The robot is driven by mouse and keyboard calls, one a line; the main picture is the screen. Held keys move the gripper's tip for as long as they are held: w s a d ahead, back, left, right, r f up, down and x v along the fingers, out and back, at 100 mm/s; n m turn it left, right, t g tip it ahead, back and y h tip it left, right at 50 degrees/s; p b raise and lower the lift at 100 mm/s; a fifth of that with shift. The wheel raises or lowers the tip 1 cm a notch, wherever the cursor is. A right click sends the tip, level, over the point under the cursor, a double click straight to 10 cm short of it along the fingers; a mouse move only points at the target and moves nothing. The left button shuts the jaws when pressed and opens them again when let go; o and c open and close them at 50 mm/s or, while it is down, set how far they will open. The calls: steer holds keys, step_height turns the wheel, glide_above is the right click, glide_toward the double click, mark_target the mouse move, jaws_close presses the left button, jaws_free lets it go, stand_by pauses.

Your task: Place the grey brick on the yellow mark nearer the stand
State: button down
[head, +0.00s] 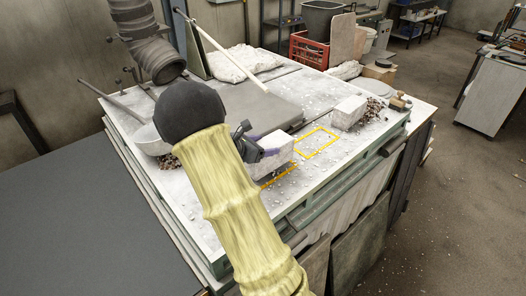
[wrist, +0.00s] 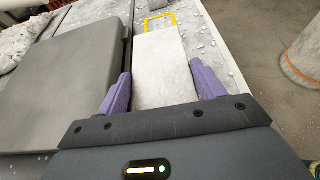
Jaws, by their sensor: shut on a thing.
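My gripper (head: 257,148), with purple fingers, is shut on a pale grey brick (head: 279,144). In the wrist view the brick (wrist: 160,58) lies lengthwise between the two fingers. A yellow outlined mark (head: 334,134) lies on the table, bare, to the right of the held brick; it also shows beyond the brick's far end in the wrist view (wrist: 173,20). A second, orange-yellow mark (head: 281,178) shows at the brick's lower edge and is partly hidden by brick and arm. I cannot tell whether the brick touches the table. I cannot make out the stand for certain.
Another pale brick (head: 348,113) stands at the right by a pile of rubble (head: 375,112). A grey slab (head: 255,112) lies behind my gripper, close to the brick's left in the wrist view. White chips litter the table (head: 232,232).

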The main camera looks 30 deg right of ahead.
steer(key=shift+f+p, duration=0.3)
steer(key=shift+f, duration=1)
steer(key=shift+f, duration=0.1)
steer(key=shift+c, duration=1.1)
jaws_free()
steer(key=shift+f, duration=0.1)
steer(key=shift+r, duration=0.2)
steer(key=b+v, duration=0.3)
steer(key=v, duration=0.9)
steer(key=shift+f, duration=0.1)
